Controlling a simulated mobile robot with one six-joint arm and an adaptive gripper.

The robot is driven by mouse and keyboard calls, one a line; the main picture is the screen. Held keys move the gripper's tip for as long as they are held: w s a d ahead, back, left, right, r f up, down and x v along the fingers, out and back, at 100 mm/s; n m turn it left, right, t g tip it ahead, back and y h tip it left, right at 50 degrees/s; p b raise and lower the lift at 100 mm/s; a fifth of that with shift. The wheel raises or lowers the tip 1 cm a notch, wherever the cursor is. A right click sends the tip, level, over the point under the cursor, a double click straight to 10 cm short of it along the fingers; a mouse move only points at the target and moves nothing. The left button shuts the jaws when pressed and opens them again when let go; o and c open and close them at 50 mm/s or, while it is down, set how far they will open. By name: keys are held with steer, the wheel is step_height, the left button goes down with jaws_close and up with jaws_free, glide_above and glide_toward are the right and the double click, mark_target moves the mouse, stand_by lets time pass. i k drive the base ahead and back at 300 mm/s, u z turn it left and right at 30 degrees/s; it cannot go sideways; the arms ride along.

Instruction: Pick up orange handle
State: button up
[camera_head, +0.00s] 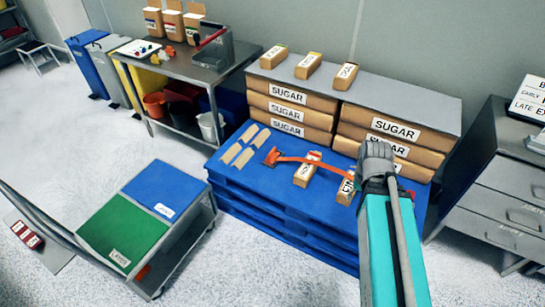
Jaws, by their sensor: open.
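An orange handle (318,163) shows as a long thin orange strip on the blue pallet stack (238,178). Its left end widens into an orange piece with a dark part. The strip runs right, across or just behind a small sugar box (304,176), towards my arm. More orange-red shows just right of my arm's grey joint, but I cannot tell whether it belongs to the same thing. My teal arm reaches in from the bottom right, over the pallet's right part. My gripper's fingers do not show.
Large sugar boxes (287,94) stand stacked along the pallet's back. A grey cabinet (502,190) stands right, a cart (170,243) with green and blue lids left. Pale floor lies in front.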

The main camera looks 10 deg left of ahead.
mark_target(272, 156)
steer(key=z, duration=0.1)
steer(key=i, duration=1)
steer(key=u, duration=0.05)
